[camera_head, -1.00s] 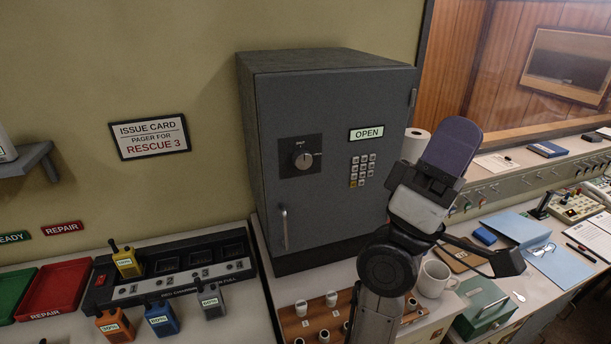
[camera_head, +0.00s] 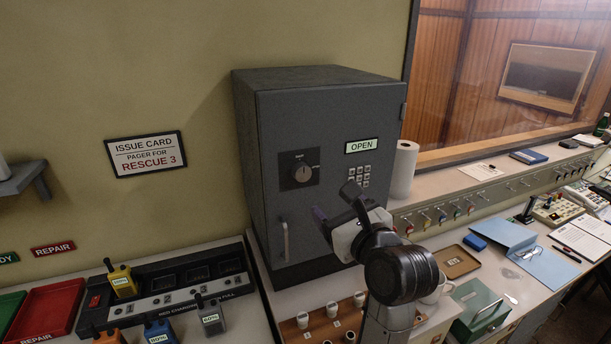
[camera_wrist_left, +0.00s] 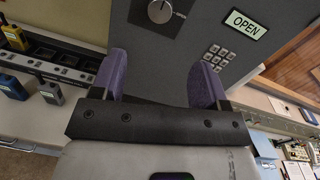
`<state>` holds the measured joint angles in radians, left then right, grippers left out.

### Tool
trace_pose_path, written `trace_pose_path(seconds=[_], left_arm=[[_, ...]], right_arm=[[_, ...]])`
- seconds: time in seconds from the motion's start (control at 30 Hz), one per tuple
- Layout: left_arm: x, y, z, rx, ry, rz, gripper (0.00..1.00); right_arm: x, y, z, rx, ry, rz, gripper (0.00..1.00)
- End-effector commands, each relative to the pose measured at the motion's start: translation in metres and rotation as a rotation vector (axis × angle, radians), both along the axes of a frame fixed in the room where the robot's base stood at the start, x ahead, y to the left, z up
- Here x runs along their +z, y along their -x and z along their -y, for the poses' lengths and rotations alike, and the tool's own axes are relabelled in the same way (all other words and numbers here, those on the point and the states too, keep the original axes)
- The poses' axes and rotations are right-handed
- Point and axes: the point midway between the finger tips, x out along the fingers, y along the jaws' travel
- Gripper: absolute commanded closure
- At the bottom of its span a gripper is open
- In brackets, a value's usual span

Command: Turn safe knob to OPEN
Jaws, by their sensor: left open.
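The grey safe (camera_head: 335,110) stands against the wall with its door closed. Its round dark knob (camera_head: 302,172) sits on a black plate on the door's left half. A small light mark shows near the knob's top, but its exact setting is too small to read. A lit OPEN sign (camera_head: 361,146) is to the knob's right. My left gripper (camera_head: 335,202) is in front of the door, below and right of the knob, open and empty. In the left wrist view the purple fingers (camera_wrist_left: 162,65) are apart, with the knob (camera_wrist_left: 160,11) beyond them at the top. My right gripper is out of view.
A keypad (camera_head: 360,175) is under the OPEN sign, and a vertical handle (camera_head: 285,240) is low on the door. Below are a wooden tray (camera_head: 290,328) with white-topped pieces, a radio charger (camera_head: 180,280) at left, and a paper roll (camera_head: 403,168) at right.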

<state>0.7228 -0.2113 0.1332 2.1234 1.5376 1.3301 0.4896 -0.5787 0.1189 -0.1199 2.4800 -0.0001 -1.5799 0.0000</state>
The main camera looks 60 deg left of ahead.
Motion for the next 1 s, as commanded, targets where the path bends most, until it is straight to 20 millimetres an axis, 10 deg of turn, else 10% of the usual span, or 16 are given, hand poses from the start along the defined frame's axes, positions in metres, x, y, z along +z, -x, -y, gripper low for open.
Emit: trace_pose_path(seconds=[1.0], left_arm=[[0.001,-0.011,-0.133,0.0,-0.006,0.01,0.32]], right_arm=[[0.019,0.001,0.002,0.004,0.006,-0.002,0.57]])
